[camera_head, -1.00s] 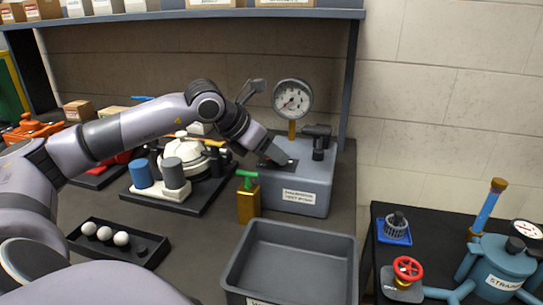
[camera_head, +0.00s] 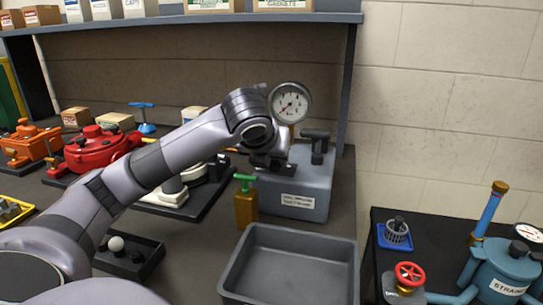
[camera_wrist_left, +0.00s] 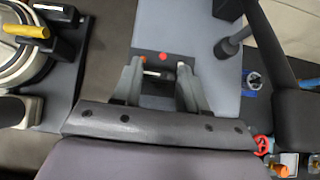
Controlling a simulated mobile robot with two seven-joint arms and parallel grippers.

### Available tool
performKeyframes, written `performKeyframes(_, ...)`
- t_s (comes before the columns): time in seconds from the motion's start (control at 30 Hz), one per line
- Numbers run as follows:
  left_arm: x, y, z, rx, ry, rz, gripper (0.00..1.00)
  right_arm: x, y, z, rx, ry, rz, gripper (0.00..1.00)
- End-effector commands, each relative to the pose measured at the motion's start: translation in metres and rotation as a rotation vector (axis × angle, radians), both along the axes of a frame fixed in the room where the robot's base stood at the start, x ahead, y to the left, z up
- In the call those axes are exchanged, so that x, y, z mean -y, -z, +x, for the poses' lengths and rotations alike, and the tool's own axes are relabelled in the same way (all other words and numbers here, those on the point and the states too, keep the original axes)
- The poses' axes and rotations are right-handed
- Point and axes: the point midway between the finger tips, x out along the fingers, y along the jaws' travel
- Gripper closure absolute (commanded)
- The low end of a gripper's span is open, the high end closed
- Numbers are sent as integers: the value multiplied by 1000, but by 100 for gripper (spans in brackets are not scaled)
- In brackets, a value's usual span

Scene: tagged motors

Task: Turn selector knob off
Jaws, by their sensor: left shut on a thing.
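A grey box (camera_head: 305,195) with a white label, a pressure gauge (camera_head: 291,103) and a black T-shaped handle (camera_head: 316,143) stands at the back of the bench. My left gripper (camera_head: 275,165) is at the top of this box, left of the T-handle. In the left wrist view its two fingers (camera_wrist_left: 160,78) are closed around the selector knob (camera_wrist_left: 158,75), a small dark piece with a light end. A red dot (camera_wrist_left: 163,57) shows on the box just beyond the knob. In the head view the hand largely hides the knob. My right gripper is not in view.
A brass block with a green handle (camera_head: 245,203) stands close to the box's left front. An empty grey bin (camera_head: 290,240) lies in front. A white-and-grey pump assembly (camera_head: 172,198) is left, partly behind my arm. A shelf (camera_head: 200,19) runs above.

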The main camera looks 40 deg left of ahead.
Motion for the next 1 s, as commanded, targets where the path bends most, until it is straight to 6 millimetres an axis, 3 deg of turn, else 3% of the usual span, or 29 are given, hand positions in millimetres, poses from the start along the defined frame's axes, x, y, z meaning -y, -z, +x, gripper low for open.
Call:
performKeyframes(0.53, 0, 1, 0, -4, -28, -2, 88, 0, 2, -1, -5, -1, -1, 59)
performKeyframes(0.57, 0, 1, 0, -4, -28, -2, 54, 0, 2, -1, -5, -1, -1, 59)
performKeyframes(0.63, 1, 1, 0, -4, -28, -1, 32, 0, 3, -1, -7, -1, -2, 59)
performKeyframes(1.0, 3, -3, -3, -1, -25, -1, 32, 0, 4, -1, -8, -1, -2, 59)
